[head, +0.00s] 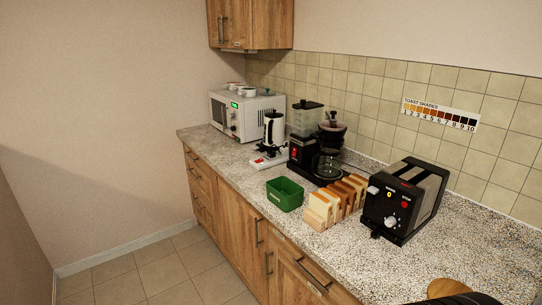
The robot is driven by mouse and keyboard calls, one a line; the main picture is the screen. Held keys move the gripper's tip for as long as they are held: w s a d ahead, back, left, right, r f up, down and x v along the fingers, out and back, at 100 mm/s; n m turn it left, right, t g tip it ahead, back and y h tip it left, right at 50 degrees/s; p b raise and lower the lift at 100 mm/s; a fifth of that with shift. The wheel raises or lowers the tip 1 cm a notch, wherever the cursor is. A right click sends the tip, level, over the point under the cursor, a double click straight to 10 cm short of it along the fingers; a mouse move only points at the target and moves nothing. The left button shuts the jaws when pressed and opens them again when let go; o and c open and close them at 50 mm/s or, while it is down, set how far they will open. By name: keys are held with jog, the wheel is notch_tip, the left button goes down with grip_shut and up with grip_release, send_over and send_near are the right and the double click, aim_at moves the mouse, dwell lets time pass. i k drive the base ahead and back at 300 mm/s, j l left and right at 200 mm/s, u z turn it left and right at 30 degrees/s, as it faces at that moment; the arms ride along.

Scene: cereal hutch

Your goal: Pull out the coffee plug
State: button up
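The black coffee maker (297,154) with a glass carafe (326,163) stands on the counter, left of the toast rack. A white power strip (266,161) with a red switch lies to its left, in front of a white and black kettle (273,125). Small dark shapes on the strip look like plugs, but they are too small to tell which belongs to the coffee maker. The cord's path is not clear.
A green bin (284,194), a rack of toast slices (334,202) and a black toaster (404,199) line the counter (232,153) to the right. A white microwave (244,115) is at the far left. A wooden cabinet (270,24) hangs above. The floor (157,270) at the lower left is clear.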

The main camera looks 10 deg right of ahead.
aim_at(271, 154)
jog(key=z, duration=0.45)
jog(key=i+j+z, duration=0.55)
jog(key=j, duration=0.3)
jog(key=i+j+z, duration=0.35)
jog(key=j, duration=0.4)
jog(key=i+j+z, duration=0.2)
jog(key=j, duration=0.15)
jog(key=i+j, duration=0.1)
jog(key=j, duration=0.3)
jog(key=i+j, duration=0.15)
jog(key=j, duration=0.3)
jog(key=i+j, duration=0.1)
jog(key=j, duration=0.3)
jog(key=i+j, duration=0.1)
jog(key=j, duration=0.3)
jog(key=i+j, duration=0.1)
jog(key=j, duration=0.3)
jog(key=i+j+z, duration=0.1)
jog(key=j, duration=0.35)
